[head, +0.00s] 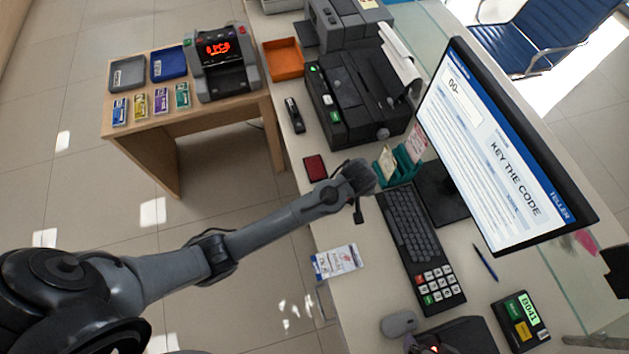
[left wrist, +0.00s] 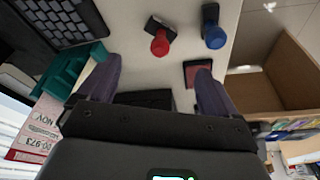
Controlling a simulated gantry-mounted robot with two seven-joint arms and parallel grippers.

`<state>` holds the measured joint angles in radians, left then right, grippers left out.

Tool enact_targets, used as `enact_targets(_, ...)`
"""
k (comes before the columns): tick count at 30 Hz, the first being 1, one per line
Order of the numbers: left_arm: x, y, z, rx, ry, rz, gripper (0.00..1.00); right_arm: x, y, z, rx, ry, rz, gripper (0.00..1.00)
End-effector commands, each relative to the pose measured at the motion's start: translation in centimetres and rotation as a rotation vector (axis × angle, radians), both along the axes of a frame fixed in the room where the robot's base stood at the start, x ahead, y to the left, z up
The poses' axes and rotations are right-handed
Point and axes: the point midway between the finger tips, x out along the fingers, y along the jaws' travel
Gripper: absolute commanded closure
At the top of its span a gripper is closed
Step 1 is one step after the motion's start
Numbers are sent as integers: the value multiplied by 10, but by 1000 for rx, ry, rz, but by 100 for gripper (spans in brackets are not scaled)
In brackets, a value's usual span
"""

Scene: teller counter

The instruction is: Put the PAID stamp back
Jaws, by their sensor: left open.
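In the left wrist view a red-handled stamp (left wrist: 160,42) with a dark base stands on the light counter. A blue-handled stamp (left wrist: 213,30) stands to its right. I cannot read which one is PAID. In the head view I do not make out either stamp; my left arm covers part of the counter there. My left gripper (head: 358,188) is over the counter beside the teal holder (head: 400,166). In the left wrist view its fingers (left wrist: 157,75) are spread and empty, with the red stamp ahead of the gap. A red ink pad (left wrist: 197,73) lies near the right finger.
The keyboard (head: 407,222) and monitor (head: 500,150) stand right of my arm. A black machine (head: 355,95) is behind it, with a stapler (head: 294,114) beside. A card (head: 337,261) lies at the counter's near edge. A wooden side table (head: 150,124) stands left, across a floor gap.

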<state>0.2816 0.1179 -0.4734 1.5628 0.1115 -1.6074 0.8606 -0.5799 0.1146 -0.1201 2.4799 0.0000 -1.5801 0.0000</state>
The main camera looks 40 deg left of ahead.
Motion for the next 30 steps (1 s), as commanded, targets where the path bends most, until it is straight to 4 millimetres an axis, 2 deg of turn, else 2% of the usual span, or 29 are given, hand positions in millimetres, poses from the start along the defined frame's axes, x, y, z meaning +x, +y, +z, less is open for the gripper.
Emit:
enact_targets(5, -27, -1, -4, -23, 12, -72, 7, 0, 0, 0, 0, 0, 0, 0)
enact_targets(11, -99, 10, -2, -62, 15, -270, 7, 0, -1, 0, -4, -1, 3, 0)
enact_targets(15, -155, 29, 13, -56, -2, -421, 7, 0, -2, 0, -8, 0, 6, 0)
enact_targets(21, -216, 57, 42, -5, -21, -589, 7, 0, -2, 0, -10, 1, 6, 0)
enact_targets(25, -237, 68, 57, 26, -26, -656, 7, 0, -2, 0, -10, 1, 6, 0)
enact_targets(30, -246, 73, 64, 43, -29, -688, 7, 0, -2, 0, -7, 0, 5, 0)
